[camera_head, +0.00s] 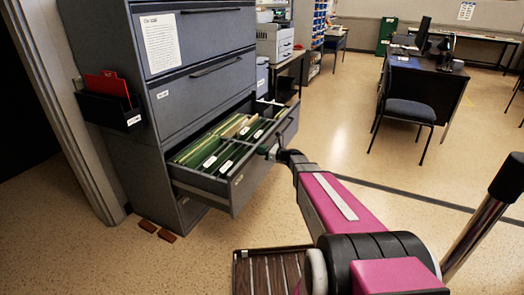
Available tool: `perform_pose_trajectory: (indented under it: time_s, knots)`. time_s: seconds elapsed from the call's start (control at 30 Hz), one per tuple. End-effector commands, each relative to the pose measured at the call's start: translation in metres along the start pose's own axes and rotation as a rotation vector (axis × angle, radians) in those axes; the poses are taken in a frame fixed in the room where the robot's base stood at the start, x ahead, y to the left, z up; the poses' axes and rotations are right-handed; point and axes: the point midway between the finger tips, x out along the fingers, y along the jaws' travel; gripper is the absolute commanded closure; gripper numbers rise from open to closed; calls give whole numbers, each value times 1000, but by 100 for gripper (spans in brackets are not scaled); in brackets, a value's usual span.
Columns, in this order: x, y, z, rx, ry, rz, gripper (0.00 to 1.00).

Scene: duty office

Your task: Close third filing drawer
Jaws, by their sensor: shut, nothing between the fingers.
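A dark grey filing cabinet (150,110) stands at the left with several stacked drawers. Its third drawer (236,192) from the top is pulled out and holds green hanging folders with white labels. The two drawers above it are closed. Part of another drawer front shows below it, mostly hidden. My gripper (270,152) is at the outer face of the open drawer, right of the middle of its front. The fingers are small and dark here; they look shut with nothing held. I cannot tell whether they touch the front.
A black wall holder (108,112) with a red folder hangs on the cabinet's left side. Small brown blocks (157,231) lie on the floor by its base. A printer (275,42) stands behind. A desk and chair (405,112) are at the right; the floor between is clear.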

Motion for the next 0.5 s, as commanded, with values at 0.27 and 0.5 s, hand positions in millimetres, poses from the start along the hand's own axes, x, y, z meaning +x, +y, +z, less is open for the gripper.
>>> perform_pose_trajectory:
  time_s: [0.27, 0.5]
  knots:
    - [16, 0, 0, 0, 0, 3, 100]
    - [54, -1, -1, 0, -1, 4, 100]
